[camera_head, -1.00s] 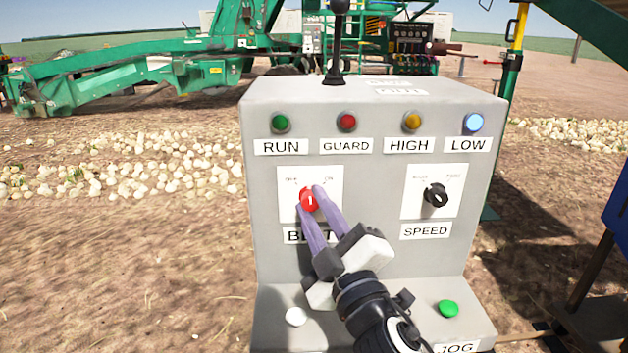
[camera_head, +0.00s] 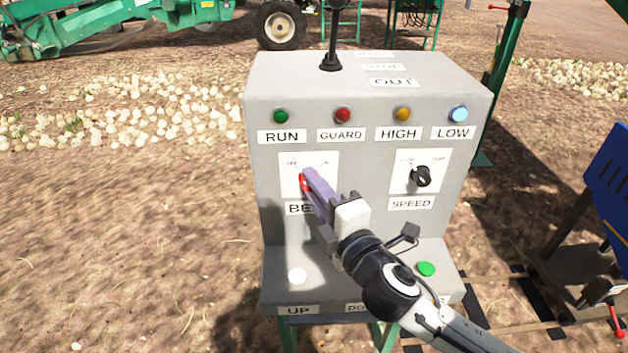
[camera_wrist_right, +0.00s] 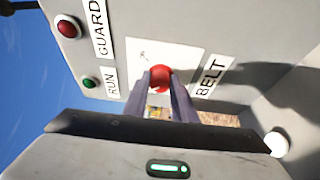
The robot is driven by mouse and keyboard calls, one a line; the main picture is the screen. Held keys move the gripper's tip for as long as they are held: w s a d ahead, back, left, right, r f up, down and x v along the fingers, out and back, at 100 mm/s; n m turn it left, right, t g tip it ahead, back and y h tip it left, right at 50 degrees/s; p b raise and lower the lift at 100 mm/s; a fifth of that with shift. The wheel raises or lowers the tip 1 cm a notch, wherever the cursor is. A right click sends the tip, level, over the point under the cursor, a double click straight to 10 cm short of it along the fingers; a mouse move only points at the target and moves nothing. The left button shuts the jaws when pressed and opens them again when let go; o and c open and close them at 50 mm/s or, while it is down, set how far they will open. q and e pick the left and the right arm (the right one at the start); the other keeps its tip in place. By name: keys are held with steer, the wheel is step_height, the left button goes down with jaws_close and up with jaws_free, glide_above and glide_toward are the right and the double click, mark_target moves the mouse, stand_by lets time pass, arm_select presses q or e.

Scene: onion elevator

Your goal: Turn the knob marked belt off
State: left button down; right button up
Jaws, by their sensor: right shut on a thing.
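The red belt knob (camera_head: 304,184) sits on a white plate marked OFF and ON, above the partly hidden BELT label (camera_head: 299,208), on the front of a grey control box. My right gripper (camera_head: 306,180) is shut on the knob, its purple fingers covering much of it in the head view. In the right wrist view the red knob (camera_wrist_right: 160,75) shows between the two fingertips (camera_wrist_right: 160,84), one on each side. The knob's pointer cannot be read clearly. My left gripper is not in view.
The grey box (camera_head: 375,240) also carries a black speed knob (camera_head: 421,176), a lit LOW lamp (camera_head: 459,113) and unlit-looking RUN, GUARD and HIGH lamps. A white button (camera_head: 296,276) and a green button (camera_head: 426,269) are on the lower ledge. A black lever (camera_head: 331,60) stands on top.

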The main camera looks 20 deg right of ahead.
stand_by(0.4)
steer(key=o, duration=1)
steer(key=shift+o, duration=0.2)
steer(key=s+d+b, duration=0.1)
steer(key=s+b, duration=0.1)
steer(key=s, duration=0.8)
steer(key=shift+s, duration=0.15)
steer(key=shift+d, duration=0.1)
